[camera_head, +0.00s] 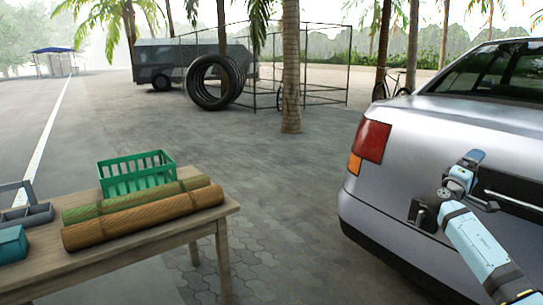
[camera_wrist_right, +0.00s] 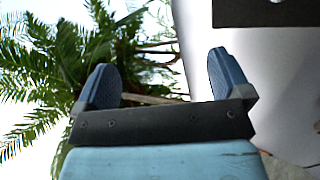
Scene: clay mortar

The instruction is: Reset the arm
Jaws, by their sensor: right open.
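My right arm reaches in from the lower right of the head view, in front of the silver car's rear. My right gripper (camera_head: 468,160) is at the height of the car's rear panel, close to it; I cannot tell whether it touches. In the wrist view the right gripper (camera_wrist_right: 158,80) has its two blue fingers spread wide apart, with nothing between them. Behind the fingers are palm leaves, bright sky and the car's pale surface. My left gripper is not in either view.
The silver car (camera_head: 420,190) fills the right side. A wooden table (camera_head: 150,242) at lower left bears a green crate (camera_head: 137,180), rolled mats (camera_head: 145,217) and a grey toolbox (camera_head: 28,215). Paving (camera_head: 290,220) between table and car is clear. Tyres (camera_head: 213,82) and palms stand behind.

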